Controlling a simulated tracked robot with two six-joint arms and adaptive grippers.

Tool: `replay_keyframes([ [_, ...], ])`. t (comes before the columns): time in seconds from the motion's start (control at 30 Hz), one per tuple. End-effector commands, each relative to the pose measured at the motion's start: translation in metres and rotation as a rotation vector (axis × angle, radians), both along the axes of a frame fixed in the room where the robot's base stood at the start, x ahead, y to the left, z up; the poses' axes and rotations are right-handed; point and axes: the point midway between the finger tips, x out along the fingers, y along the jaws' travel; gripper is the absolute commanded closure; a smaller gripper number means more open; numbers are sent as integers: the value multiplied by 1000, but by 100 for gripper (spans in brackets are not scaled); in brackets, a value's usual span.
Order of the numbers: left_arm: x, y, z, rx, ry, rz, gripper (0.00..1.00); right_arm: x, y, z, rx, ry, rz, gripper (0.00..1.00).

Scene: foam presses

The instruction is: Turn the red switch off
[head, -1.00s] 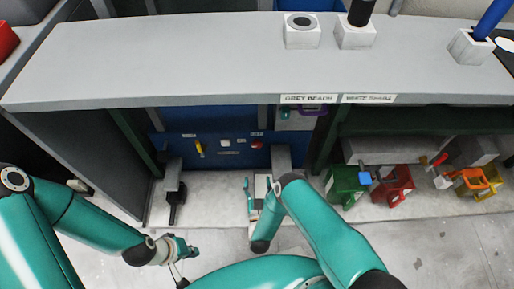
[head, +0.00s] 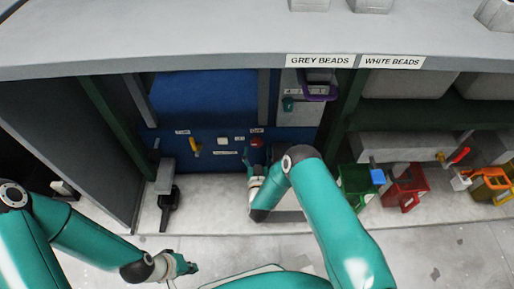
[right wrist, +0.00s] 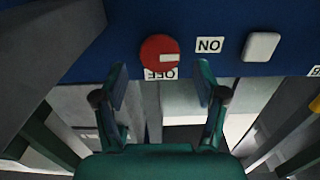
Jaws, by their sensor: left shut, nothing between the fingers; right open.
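The red switch (head: 257,142) is a round knob on the blue panel (head: 215,163). In the right wrist view the red switch (right wrist: 158,52) has a white mark on its right side, towards the ON label (right wrist: 208,45). The OFF label (right wrist: 161,74) is just below the knob, upside down. My right gripper (right wrist: 161,84) is open, its fingers either side of the line to the knob and apart from it. In the head view my right gripper (head: 255,172) is just below the switch, partly hidden by my arm. My left gripper (head: 188,267) is shut and empty, low, away from the panel.
A white button (right wrist: 261,46) and a yellow handle (head: 195,148) share the panel with the switch. A grey shelf (head: 180,45) overhangs it. Green (head: 355,183) and red bins (head: 405,190) stand to the right. The floor in front is mostly clear.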

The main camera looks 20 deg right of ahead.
Motion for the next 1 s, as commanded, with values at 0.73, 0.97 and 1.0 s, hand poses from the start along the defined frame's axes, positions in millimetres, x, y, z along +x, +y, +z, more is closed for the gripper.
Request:
replay_keyframes([
  [0.73, 0, 0, -14, 0, 0, 0, 100, 37, -11, 0, 0, 0, 0, 45],
  [0.97, 0, 0, -14, 0, 0, 0, 100, 37, -10, 0, 0, 0, 0, 84],
  [1.0, 0, 0, -14, 0, 0, 0, 100, 37, -10, 0, 0, 0, 0, 86],
])
